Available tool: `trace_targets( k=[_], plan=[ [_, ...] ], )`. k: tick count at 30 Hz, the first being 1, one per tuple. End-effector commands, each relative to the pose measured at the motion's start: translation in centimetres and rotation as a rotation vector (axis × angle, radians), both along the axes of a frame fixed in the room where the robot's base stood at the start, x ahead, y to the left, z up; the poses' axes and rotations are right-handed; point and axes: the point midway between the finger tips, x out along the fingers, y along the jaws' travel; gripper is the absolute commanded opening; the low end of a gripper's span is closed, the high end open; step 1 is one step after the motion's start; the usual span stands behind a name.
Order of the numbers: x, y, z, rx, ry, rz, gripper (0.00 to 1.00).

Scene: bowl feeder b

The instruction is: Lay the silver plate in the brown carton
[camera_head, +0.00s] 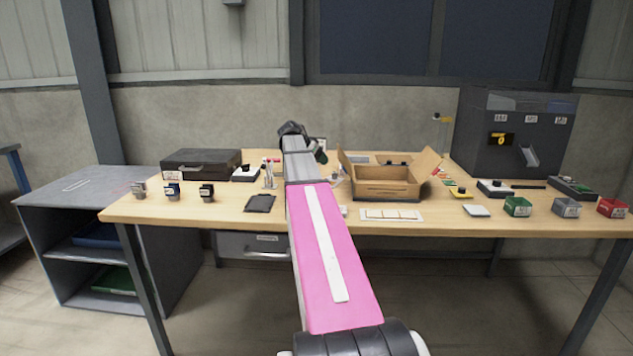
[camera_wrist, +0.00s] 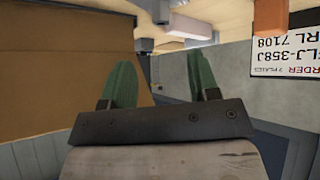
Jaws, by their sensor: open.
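The brown carton (camera_head: 388,195) stands open on the table, right of my arm, its flaps spread. A pale silver-grey square plate (camera_head: 476,210) lies flat on the table to the carton's right; I cannot tell for certain that it is the silver plate. My gripper (camera_wrist: 163,78) has its two green fingers apart with nothing visible between them. In the wrist view a brown wall, probably the carton (camera_wrist: 60,65), is close on the left. In the head view my arm mostly hides the gripper, left of the carton.
A printed order card (camera_wrist: 289,40) is on the right in the wrist view. A black case (camera_head: 201,163) and a dark flat piece (camera_head: 260,203) lie left of my arm. A dark machine (camera_head: 517,135) stands at the back right. Small coloured boxes line the right front.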

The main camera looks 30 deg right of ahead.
Motion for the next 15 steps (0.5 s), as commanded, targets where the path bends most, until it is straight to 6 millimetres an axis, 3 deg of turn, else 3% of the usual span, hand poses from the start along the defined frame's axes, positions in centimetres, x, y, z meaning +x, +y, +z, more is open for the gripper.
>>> trace_targets(
  k=[8, 15],
  plan=[
    [-0.7, -1.8, -0.2, 0.026, -0.1, -0.108, 0.55],
    [-0.4, -4.0, -2.5, 0.026, -0.097, -0.107, 0.55]
  ],
)
